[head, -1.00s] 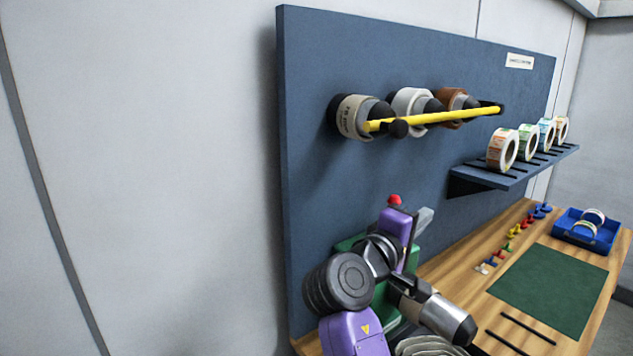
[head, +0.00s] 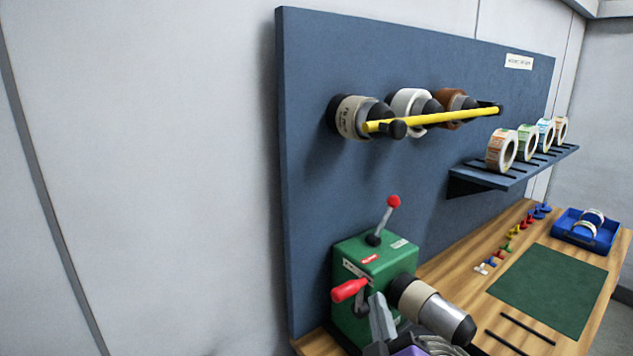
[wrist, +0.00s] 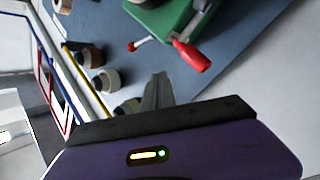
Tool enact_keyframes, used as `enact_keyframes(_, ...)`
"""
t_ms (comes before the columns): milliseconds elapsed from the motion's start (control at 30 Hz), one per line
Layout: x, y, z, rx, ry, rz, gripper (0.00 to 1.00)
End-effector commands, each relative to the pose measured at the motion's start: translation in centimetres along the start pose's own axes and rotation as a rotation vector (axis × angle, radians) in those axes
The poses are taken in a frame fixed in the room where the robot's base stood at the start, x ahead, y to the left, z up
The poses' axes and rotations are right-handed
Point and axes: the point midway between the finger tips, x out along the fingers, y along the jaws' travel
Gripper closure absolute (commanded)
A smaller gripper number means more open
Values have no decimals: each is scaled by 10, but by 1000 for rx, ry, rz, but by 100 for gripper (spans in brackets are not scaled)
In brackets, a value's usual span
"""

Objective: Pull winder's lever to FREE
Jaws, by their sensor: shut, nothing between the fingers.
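The winder (head: 408,262) is a green box with a short metal lever (head: 385,220) on top, ending in a red ball knob. The lever leans to the right in the head view. A red crank handle (head: 349,290) sticks out in front. My gripper (head: 377,302) is shut and empty, low in front of the box and below the knob. In the wrist view, my gripper (wrist: 160,80) points toward the winder (wrist: 178,18), apart from the lever knob (wrist: 132,46) and crank handle (wrist: 192,56).
A yellow bar (head: 440,119) crosses in front of several rolls on the blue panel (head: 340,60). A winder spindle with a pale roll (head: 418,301) juts out right of the box. A shelf (head: 520,168) holds label rolls. Free space lies left of the winder.

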Motion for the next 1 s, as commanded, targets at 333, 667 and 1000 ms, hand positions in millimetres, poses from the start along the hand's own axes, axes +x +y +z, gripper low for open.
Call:
enact_keyframes(333,-144,-20,47,348,57,-111,100)
enact_keyframes(667,-271,0,69,626,-3,-135,100)
enact_keyframes(1000,-384,25,86,780,-204,-129,100)
